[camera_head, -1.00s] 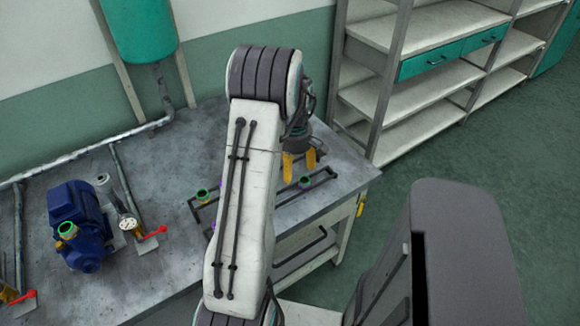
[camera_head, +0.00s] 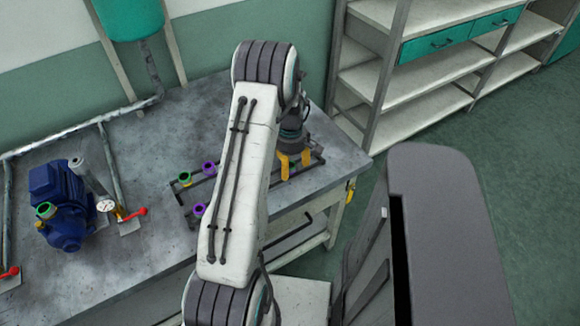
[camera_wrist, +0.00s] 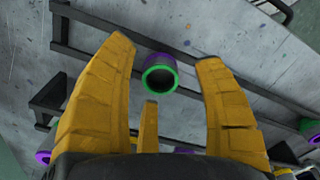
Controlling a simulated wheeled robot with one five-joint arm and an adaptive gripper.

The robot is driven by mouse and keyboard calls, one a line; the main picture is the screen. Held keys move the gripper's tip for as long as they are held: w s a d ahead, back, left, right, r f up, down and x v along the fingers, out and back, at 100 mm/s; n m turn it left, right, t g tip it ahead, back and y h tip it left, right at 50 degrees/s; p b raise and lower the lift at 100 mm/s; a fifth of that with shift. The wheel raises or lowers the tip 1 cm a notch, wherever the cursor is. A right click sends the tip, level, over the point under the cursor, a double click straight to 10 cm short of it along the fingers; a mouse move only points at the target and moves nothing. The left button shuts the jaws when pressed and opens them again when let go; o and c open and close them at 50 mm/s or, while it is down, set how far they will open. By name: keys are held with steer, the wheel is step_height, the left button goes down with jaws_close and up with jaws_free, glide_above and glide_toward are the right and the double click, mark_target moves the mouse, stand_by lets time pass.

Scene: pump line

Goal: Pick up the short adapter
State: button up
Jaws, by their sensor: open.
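My gripper (camera_head: 294,165) is over the right part of the bench, its yellow fingers pointing down and spread. In the wrist view, my open gripper (camera_wrist: 165,95) has a tube-like adapter (camera_wrist: 160,76) with a green rim and purple far end ahead between its fingers, with nothing gripped. I cannot tell from these frames which is the short one.
A dark bar rack (camera_wrist: 215,75) runs beside the adapter in the wrist view. More green and purple pieces show at its lower left (camera_wrist: 43,157) and right edge. A blue pump (camera_head: 62,205) and pipes stand at the bench's left. White shelves (camera_head: 400,100) stand behind right.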

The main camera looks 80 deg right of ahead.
steer(key=shift+f, duration=0.65)
steer(key=shift+c, duration=0.3)
steer(key=c, duration=1.1)
